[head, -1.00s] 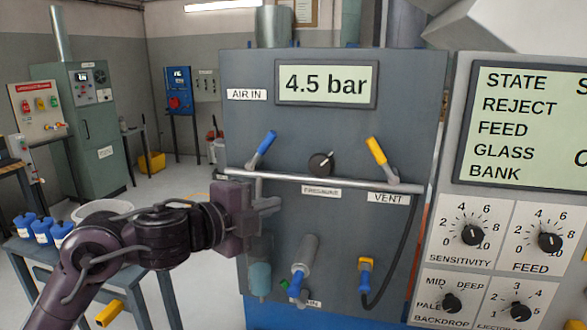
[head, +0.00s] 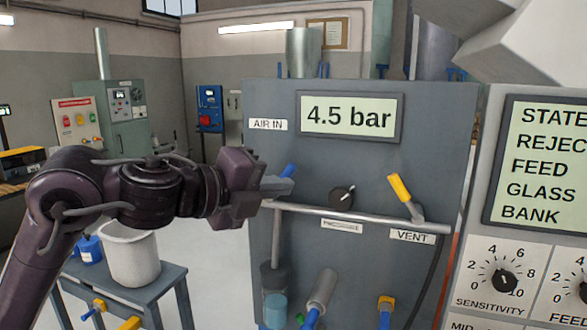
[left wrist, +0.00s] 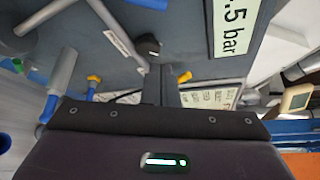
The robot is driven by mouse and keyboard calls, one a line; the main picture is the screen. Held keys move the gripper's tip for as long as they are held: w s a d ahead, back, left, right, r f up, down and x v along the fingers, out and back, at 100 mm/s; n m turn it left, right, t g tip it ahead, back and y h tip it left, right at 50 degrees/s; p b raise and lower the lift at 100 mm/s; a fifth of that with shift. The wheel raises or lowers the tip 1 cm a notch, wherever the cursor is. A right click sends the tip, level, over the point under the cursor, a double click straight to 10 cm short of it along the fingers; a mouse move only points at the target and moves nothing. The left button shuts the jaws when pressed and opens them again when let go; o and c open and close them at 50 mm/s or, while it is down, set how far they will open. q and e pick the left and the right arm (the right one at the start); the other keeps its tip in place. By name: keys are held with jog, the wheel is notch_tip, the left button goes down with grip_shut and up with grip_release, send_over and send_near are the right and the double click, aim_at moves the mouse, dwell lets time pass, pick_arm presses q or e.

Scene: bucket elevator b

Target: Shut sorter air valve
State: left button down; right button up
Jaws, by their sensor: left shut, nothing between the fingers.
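The air valve has a blue lever (head: 288,171) on the grey panel (head: 268,96), below the AIR IN label (head: 267,125). Only the lever's upper end shows in the head view, slanting up to the right; its pivot is hidden by my left gripper. My left gripper (head: 277,186) is shut and empty, its fingers pointing right at the lever, in front of the panel. I cannot tell whether they touch. In the left wrist view the shut fingers (left wrist: 155,86) point toward the panel, and a blue piece (left wrist: 148,4) shows at the top edge. My right gripper is not in view.
A horizontal pipe (head: 350,216) runs across the panel. Beside the lever are the pressure knob (head: 342,197) and the yellow VENT lever (head: 400,187). The display (head: 349,117) reads 4.5 bar. A table with a white bucket (head: 131,256) stands at the lower left.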

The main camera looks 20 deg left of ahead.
aim_at(293, 172)
pick_arm(q)
jog(key=w+p, duration=0.4)
jog(key=w, duration=0.3)
jog(key=shift+w+p, duration=0.2)
jog(key=shift+p, duration=0.15)
jog(key=shift+w+d, duration=0.1)
jog(key=shift+d, duration=0.05)
jog(key=shift+d, duration=0.1)
